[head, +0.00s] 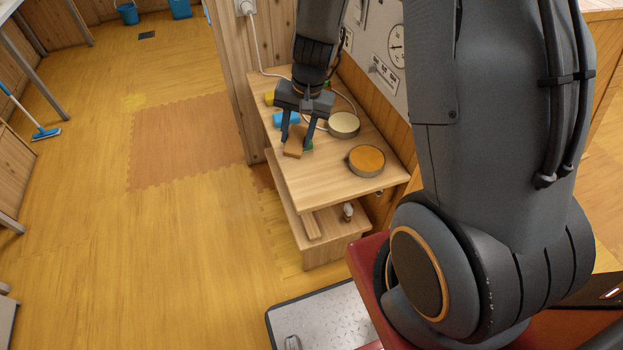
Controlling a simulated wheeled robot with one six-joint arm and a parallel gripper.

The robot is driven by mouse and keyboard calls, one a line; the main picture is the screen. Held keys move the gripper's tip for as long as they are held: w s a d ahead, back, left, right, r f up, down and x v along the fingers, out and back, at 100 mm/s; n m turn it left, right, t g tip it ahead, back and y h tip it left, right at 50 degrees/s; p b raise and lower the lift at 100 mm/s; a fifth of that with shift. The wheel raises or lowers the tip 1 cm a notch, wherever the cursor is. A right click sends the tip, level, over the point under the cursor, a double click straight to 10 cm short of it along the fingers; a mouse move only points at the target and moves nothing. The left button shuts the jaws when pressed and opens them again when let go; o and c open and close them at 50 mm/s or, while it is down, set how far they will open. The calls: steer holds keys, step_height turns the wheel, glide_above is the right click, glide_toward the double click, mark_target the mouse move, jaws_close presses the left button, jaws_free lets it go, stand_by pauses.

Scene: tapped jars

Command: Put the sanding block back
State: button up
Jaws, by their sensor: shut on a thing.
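My gripper (297,143) is over the left part of the wooden bench top, with its fingers pointing down. It is shut on a tan-brown block (294,146), which looks like the sanding block. The block is tilted, and its lower end is close to the bench top; I cannot tell whether it touches.
The bench (318,193) also holds a round cream-topped jar (344,125), a round orange-topped jar (366,160), a blue thing (287,118) and a yellow thing (269,99). A white cable runs along the back. The bench's front is clear. A small bottle (348,211) stands below.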

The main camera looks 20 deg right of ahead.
steer(key=shift+s+d+m+g, duration=0.1)
steer(key=shift+s+m+g, duration=0.2)
steer(key=shift+m, duration=0.3)
steer(key=s+d+f+m+p, duration=0.1)
steer(key=f+m, duration=0.1)
steer(key=f, duration=0.1)
steer(key=s+d+f+m+g+y+p, duration=0.1)
steer(key=f+m, duration=0.1)
steer(key=f, duration=0.2)
steer(key=d+f+m+g+y, duration=0.1)
steer(key=f+m, duration=0.1)
steer(key=f, duration=0.1)
steer(key=shift+s+d+f+p, duration=0.2)
steer(key=shift+s+p, duration=0.2)
steer(key=o, duration=0.9)
steer(key=shift+r, duration=0.1)
